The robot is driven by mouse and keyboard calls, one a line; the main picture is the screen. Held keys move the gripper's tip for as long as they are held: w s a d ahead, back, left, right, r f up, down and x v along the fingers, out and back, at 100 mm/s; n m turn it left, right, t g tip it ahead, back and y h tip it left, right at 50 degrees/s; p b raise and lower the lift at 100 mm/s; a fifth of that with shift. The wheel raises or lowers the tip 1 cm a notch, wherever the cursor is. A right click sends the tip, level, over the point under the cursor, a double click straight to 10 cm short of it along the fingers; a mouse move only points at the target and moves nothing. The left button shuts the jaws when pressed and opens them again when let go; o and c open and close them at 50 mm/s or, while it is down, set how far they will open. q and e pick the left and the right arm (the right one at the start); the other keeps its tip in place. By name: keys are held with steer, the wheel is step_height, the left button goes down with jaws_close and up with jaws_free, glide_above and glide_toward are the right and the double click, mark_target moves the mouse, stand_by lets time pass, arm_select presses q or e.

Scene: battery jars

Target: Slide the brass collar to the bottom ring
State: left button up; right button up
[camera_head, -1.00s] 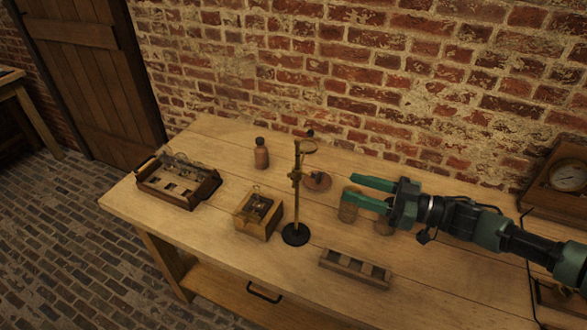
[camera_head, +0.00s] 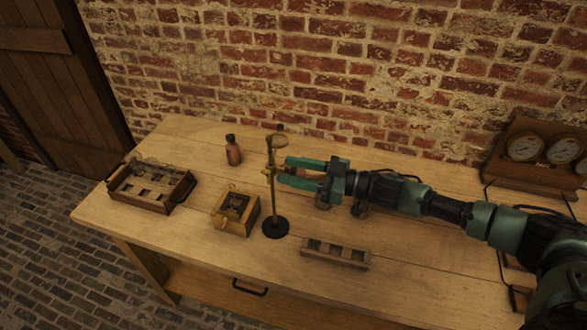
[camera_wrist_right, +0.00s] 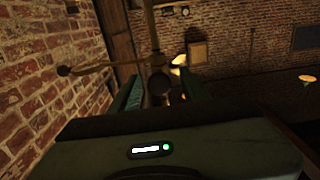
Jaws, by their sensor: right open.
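The slender brass stand rod (camera_head: 274,200) rises upright from a round black base (camera_head: 275,228). The brass collar (camera_head: 269,170) is on the upper part of the rod, below the ring arm (camera_head: 276,142). My right gripper (camera_head: 284,170) is open and level, with its green fingertips right beside the collar. In the right wrist view, the rod (camera_wrist_right: 149,20) stands ahead and a dark round knob (camera_wrist_right: 159,84) lies between the two fingers. I cannot tell whether the fingers touch it. The bottom ring mark on the rod is too small to make out. My left gripper is not in view.
A wooden box (camera_head: 226,224) sits left of the base, and a slotted wooden rack (camera_head: 336,260) lies to its front right. A tray (camera_head: 120,194) and a brown bottle (camera_head: 233,154) stand further left. A gauge case (camera_head: 505,166) is at the far right.

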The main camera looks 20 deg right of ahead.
jaws_close()
stand_by(1.3)
